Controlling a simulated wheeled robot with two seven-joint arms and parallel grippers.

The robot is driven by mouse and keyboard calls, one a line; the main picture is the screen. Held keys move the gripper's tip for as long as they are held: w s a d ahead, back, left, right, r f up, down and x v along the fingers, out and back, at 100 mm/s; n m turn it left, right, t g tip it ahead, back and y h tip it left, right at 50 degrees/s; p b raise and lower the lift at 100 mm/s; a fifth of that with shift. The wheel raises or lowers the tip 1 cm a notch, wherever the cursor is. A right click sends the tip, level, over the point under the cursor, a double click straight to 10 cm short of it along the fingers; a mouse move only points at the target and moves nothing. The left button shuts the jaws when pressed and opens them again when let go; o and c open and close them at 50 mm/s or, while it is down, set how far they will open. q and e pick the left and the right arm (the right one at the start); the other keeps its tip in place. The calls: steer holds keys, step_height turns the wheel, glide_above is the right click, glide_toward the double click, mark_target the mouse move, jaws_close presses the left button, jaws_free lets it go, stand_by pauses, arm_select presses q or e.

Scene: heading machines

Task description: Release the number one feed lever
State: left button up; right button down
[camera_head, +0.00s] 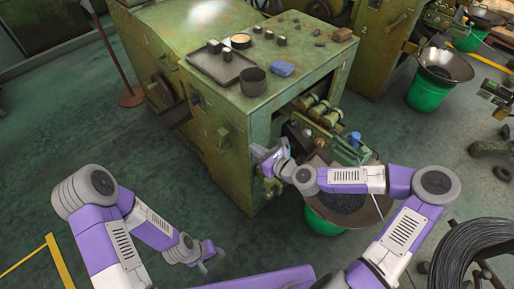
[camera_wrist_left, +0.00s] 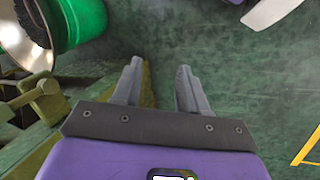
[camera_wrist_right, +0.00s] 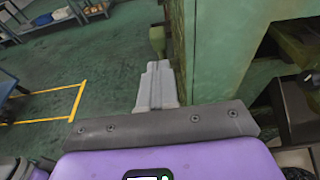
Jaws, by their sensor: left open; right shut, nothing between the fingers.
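The green machine (camera_head: 230,110) stands in front of me. A green lever-like handle (camera_head: 222,136) sticks out of its left face; I cannot tell for certain that it is the number one feed lever. A green knobbed part also shows beside the machine edge in the right wrist view (camera_wrist_right: 157,40), just beyond my right gripper. My right gripper (camera_head: 262,158) is shut and empty at the machine's near corner; its fingertips (camera_wrist_right: 158,66) are apart from the knob in that view.
A tray (camera_head: 221,64), a dark cup (camera_head: 253,82) and a blue item (camera_head: 281,68) lie on the machine top. A green bucket (camera_head: 325,222) with a wide pan stands under my right arm. A wire coil (camera_head: 480,250) is at right.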

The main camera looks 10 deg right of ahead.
arm_select(q)
steer(key=shift+c, duration=0.3)
steer(key=shift+c, duration=1.2)
jaws_close()
arm_select(e)
steer(key=s+a+f+n+g, duration=0.3)
steer(key=s+a+f+n, duration=0.15)
steer(key=f+n, duration=0.2)
steer(key=s+a+f+n+g, duration=0.35)
steer(key=s+f+n, duration=0.25)
steer(key=f, duration=0.2)
steer(key=s+d+f+n+g+h, duration=0.4)
steer(key=s+d+f+n, duration=0.3)
steer(key=s+f+n, duration=0.3)
steer(key=s+n+g, duration=0.1)
steer(key=s+n, duration=0.2)
steer(key=n, duration=0.1)
steer(key=shift+s+d+f, duration=0.25)
arm_select(q)
steer(key=shift+s, duration=0.1)
arm_select(e)
steer(key=shift+s+g, duration=0.15)
steer(key=shift+g, duration=0.2)
